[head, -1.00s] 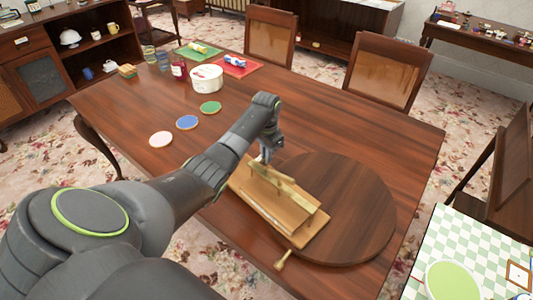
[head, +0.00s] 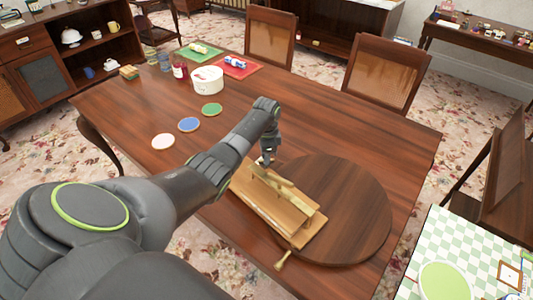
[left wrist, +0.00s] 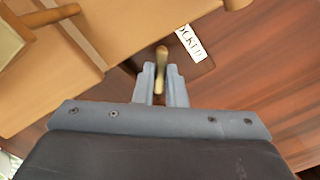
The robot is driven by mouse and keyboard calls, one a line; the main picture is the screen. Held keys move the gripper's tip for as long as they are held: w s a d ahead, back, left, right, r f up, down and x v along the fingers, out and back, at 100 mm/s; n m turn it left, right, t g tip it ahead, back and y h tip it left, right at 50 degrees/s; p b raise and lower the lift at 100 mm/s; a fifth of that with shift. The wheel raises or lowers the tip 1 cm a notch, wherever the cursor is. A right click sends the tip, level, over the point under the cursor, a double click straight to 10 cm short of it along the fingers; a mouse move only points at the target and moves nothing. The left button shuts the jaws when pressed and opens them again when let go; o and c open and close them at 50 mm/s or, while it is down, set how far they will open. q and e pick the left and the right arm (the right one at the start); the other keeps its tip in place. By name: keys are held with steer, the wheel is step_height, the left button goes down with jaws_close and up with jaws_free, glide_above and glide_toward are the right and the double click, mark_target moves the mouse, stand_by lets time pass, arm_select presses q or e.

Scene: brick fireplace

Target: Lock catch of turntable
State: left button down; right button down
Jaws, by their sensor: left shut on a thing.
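The round dark-wood turntable (head: 352,212) lies on the table's near right part. A pale wooden stand (head: 290,218) rests partly over its left side. My left gripper (head: 267,160) is at the far-left end of that stand. In the left wrist view, its two fingers (left wrist: 160,82) are closed around a slim brass-coloured lever, which looks like the catch (left wrist: 161,62). A white label (left wrist: 190,43) ending in "OCKED" lies beside the lever's tip; its first letter is cut off. My right gripper is not in view.
A brass knob (head: 283,260) sticks out at the stand's near end. Chairs line the far edge. The table's middle right is clear.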

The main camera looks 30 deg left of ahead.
arm_select(q)
steer(key=m+p, duration=0.1)
steer(key=m, duration=0.3)
steer(key=shift+w+r+m, duration=0.1)
steer(key=shift+r+m, duration=0.05)
steer(key=shift+m, duration=0.15)
steer(key=m, duration=0.4)
steer(key=shift+m+p, duration=0.4)
steer(key=c, duration=1.5)
jaws_free()
